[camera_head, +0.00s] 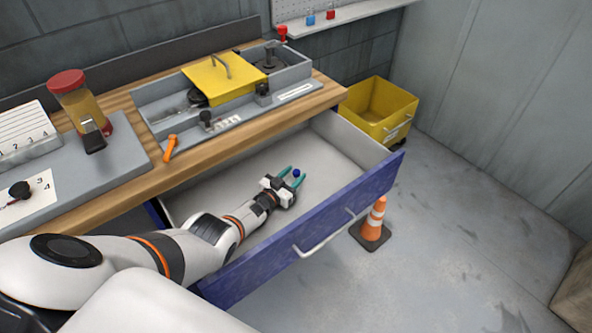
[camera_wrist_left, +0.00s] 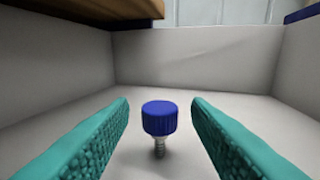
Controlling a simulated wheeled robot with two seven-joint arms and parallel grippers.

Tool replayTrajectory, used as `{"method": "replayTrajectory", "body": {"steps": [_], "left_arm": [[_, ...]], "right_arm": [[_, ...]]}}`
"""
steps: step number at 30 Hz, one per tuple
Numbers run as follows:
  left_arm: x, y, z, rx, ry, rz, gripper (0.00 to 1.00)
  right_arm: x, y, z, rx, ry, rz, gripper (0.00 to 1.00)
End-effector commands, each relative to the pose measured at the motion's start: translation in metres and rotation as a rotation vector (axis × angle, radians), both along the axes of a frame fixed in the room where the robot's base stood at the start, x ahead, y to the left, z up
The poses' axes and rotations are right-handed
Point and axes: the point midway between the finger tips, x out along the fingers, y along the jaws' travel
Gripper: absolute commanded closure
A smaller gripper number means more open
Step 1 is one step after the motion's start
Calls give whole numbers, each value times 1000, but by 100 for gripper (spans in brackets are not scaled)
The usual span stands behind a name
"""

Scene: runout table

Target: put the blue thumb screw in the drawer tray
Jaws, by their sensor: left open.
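The blue thumb screw (camera_head: 296,173) is at the open drawer, between the fingertips of my left gripper (camera_head: 290,175). In the left wrist view the blue thumb screw (camera_wrist_left: 159,119) stands upright, knurled head up and threaded shank down. The teal fingers of my left gripper (camera_wrist_left: 160,140) are spread on either side of it, with a visible gap at each side. The drawer tray (camera_head: 335,160) is pale inside with a blue front, pulled out below the bench. Its pale walls also show in the left wrist view (camera_wrist_left: 200,62). My right gripper is not in view.
A grey organiser (camera_head: 150,98) with a yellow lid (camera_head: 225,78) sits on the wooden bench. An orange-handled item (camera_head: 170,148) lies near the bench edge. A yellow bin (camera_head: 380,105) and a traffic cone (camera_head: 374,220) stand beyond the drawer. Most of the drawer floor is clear.

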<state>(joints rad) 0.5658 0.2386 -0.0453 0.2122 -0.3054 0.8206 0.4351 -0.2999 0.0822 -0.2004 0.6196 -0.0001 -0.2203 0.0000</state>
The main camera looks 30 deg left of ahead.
Motion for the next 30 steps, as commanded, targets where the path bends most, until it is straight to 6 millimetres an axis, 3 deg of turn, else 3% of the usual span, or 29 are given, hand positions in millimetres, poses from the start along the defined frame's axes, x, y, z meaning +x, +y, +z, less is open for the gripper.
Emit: {"method": "replayTrajectory", "body": {"steps": [1, 3, 10, 30], "left_arm": [[-10, 2, 7, 0, 2, 0, 56], [-23, 4, 8, 0, 1, 1, 56], [-52, 7, 6, 0, -1, 1, 56], [-56, 8, 4, 0, -2, 0, 56]], "right_arm": [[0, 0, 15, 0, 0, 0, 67], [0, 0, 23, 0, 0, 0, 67], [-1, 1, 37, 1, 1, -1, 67], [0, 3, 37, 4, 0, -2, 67]]}}
